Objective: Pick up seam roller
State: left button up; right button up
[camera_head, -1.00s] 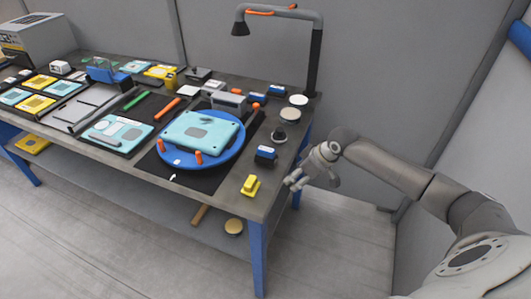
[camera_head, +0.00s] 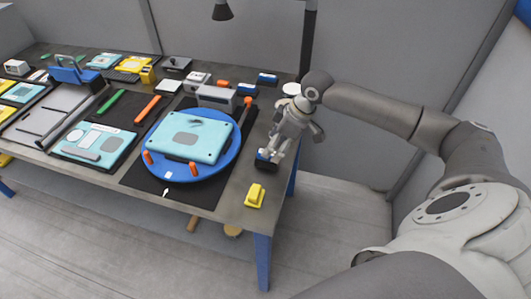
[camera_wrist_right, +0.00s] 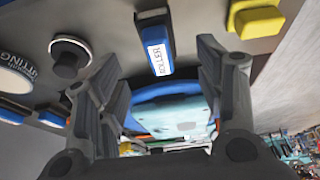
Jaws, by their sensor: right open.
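A small blue block with a white label reading "ROLLER" (camera_wrist_right: 158,52) shows in the right wrist view, with a dark part against it; I take this to be the seam roller or its holder. In the head view the dark and blue piece (camera_head: 266,162) sits at the bench's right edge, partly covered by my right gripper (camera_head: 272,150). My right gripper is open. In the wrist view its two fingers (camera_wrist_right: 158,72) stand on either side of the labelled block, with visible gaps. Whether they are level with it is unclear. My left gripper is out of view.
A yellow block (camera_head: 255,196) lies close by, near the bench corner. A blue turntable (camera_head: 217,174) carries a teal panel (camera_head: 188,138). A round black knob (camera_wrist_right: 67,60) and a round white-labelled disc (camera_wrist_right: 12,75) stand nearby. Floor beyond the bench's right edge is clear.

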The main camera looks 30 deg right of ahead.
jog(key=shift+w+a+f, duration=0.15)
jog(key=shift+a+f, duration=0.05)
jog(key=shift+f, duration=0.35)
jog(key=p+x, duration=0.2)
jog(key=x, duration=0.2)
jog(key=shift+w+f, duration=0.2)
jog(key=shift+f, duration=0.05)
jog(key=shift+w+a+f, duration=0.1)
jog(key=shift+f, duration=0.3)
jog(key=c, duration=0.5)
jog(key=shift+r, duration=0.1)
jog(key=c, duration=0.8)
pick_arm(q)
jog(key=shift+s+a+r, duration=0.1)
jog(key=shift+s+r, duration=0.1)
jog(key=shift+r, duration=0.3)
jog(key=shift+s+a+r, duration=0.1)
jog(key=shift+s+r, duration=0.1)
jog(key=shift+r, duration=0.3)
